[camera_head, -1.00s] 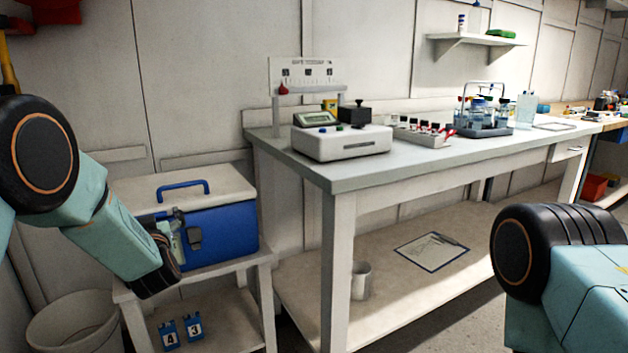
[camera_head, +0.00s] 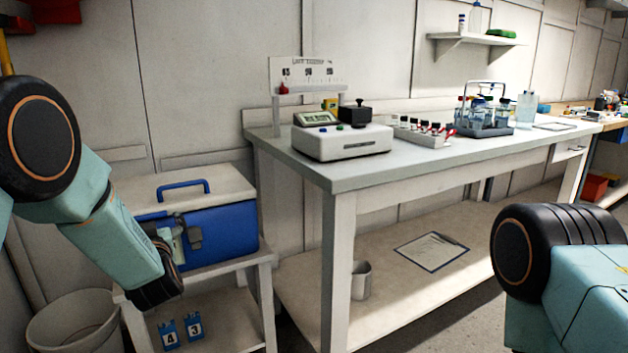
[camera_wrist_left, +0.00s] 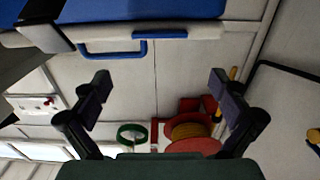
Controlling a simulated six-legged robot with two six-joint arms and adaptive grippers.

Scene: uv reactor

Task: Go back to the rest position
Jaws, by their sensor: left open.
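My left arm comes in from the left in the head view, its wrist beside the front left of a blue cooler box. My left gripper (camera_wrist_left: 160,95) shows in the left wrist view with its two fingers wide apart and nothing between them.
The cooler stands on a small white table (camera_head: 262,258). A white workbench (camera_head: 430,165) carries a white device (camera_head: 342,142), a rack of vials (camera_head: 425,133) and a bottle carrier (camera_head: 484,130). A white bin (camera_head: 75,325) stands at the lower left.

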